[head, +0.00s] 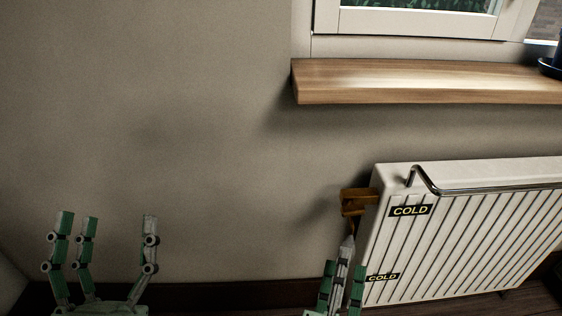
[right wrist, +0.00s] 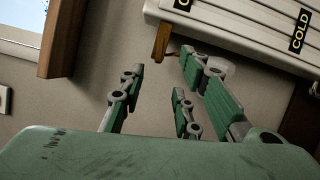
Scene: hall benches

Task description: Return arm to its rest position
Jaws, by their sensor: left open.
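My left gripper (head: 106,222) stands at the lower left of the head view, its green and grey fingers pointing up and spread apart with nothing between them. My right gripper (head: 343,266) is at the bottom of the head view, just left of the radiator, partly cut off by the lower edge. In the right wrist view its fingers (right wrist: 160,75) are spread apart with no object between them. A brown-orange valve (head: 357,201) on the radiator's upper left end is just above its fingertips in the head view. The valve also shows beyond the fingers in the right wrist view (right wrist: 162,43).
A white ribbed radiator (head: 470,235) with "COLD" labels and a metal rail fills the lower right. A wooden sill (head: 420,82) juts out above it under a window. A dark pot (head: 552,66) stands at the sill's right end. The wall at left is bare.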

